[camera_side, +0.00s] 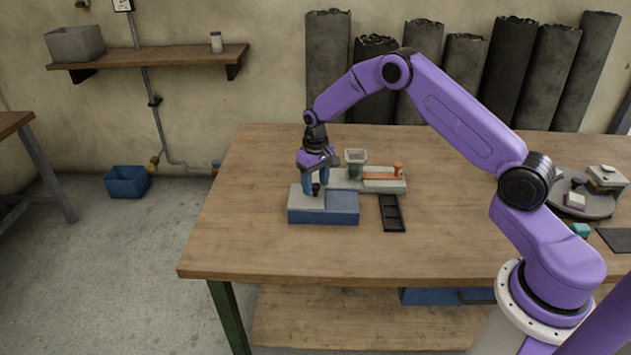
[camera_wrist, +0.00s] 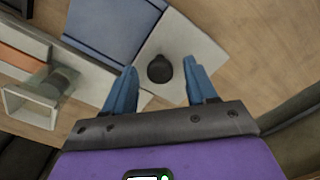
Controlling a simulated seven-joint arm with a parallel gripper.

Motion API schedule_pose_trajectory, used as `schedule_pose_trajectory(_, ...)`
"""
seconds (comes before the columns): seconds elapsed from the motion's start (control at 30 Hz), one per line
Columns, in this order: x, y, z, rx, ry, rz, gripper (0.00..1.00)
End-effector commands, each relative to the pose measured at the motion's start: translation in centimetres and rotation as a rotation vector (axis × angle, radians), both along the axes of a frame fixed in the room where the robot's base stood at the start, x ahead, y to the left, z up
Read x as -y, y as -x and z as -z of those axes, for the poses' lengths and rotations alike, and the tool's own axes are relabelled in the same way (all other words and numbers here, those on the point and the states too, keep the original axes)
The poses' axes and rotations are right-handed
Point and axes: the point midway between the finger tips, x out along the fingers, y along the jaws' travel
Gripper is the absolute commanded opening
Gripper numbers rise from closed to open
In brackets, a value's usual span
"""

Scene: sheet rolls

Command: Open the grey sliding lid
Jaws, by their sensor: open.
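The grey sliding lid (camera_side: 300,203) lies on the left part of the blue box (camera_side: 325,216) on the workbench; the right part of the box's top shows blue. In the wrist view the lid (camera_wrist: 205,48) is a pale grey plate with a round black knob (camera_wrist: 160,69), and the blue box top (camera_wrist: 108,28) lies beside it. My gripper (camera_side: 316,190) is open and points down over the lid. In the wrist view the blue fingers stand on either side of the knob, with a visible space on each side. I cannot tell exactly how high the fingertips are.
Just behind the box is a grey base (camera_side: 340,182) with a square funnel (camera_side: 356,161) and an orange strip. A black tray (camera_side: 391,213) lies to the right. A round stand (camera_side: 580,198) is at the far right. The bench's front left is clear.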

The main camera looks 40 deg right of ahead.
Motion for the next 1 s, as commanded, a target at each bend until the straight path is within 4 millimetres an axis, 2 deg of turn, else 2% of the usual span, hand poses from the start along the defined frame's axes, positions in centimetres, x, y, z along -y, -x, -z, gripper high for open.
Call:
schedule_pose_trajectory(0.03,0.0,0.0,0.0,0.0,0.0,0.0,0.57)
schedule_pose_trajectory(0.2,0.0,0.0,0.0,0.0,0.0,0.0,0.01)
schedule_pose_trajectory(0.47,0.6,0.5,0.0,-0.001,0.0,0.0,0.0)
schedule_pose_trajectory(1.0,6.6,6.5,0.0,-0.001,0.001,0.002,0.0)
